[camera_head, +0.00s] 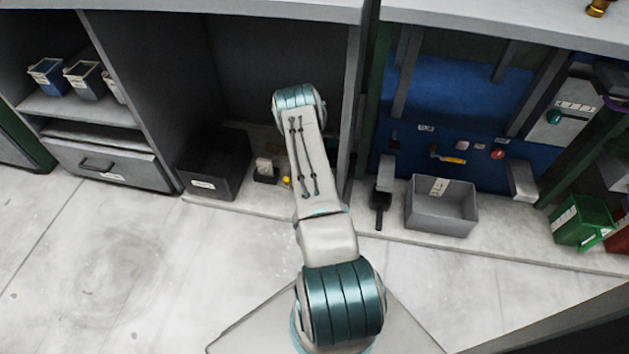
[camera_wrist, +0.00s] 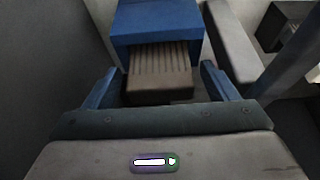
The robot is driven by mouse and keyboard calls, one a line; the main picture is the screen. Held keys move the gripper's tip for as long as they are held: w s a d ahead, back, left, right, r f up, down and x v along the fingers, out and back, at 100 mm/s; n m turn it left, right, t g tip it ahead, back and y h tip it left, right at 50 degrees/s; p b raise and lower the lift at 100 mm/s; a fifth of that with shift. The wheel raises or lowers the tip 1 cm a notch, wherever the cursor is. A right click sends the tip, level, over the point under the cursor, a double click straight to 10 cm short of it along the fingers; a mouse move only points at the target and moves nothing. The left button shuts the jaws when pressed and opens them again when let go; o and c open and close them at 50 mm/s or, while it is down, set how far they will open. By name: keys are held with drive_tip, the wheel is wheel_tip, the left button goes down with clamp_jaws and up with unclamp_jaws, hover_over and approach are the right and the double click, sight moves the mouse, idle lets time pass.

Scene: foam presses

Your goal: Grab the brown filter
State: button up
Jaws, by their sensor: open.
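The brown filter (camera_wrist: 160,58) is a ribbed block that sticks out of a blue housing (camera_wrist: 158,20) in the wrist view. My gripper (camera_wrist: 158,72) is open, with one blue finger on each side of the filter's near end. A gap shows between each finger and the filter; I cannot tell whether the fingers are level with it in height. In the head view my arm reaches into the dark bay of the cabinet and hides the gripper, the filter and the housing.
A grey beam (camera_wrist: 232,45) runs close to the right of the housing. A black bin (camera_head: 213,165) stands left of my arm on the bay's floor. A grey bin (camera_head: 440,212) and a green bin (camera_head: 582,222) stand to the right. The left floor is clear.

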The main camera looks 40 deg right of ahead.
drive_tip(key=shift+r, duration=0.1)
drive_tip(key=c, duration=1.1)
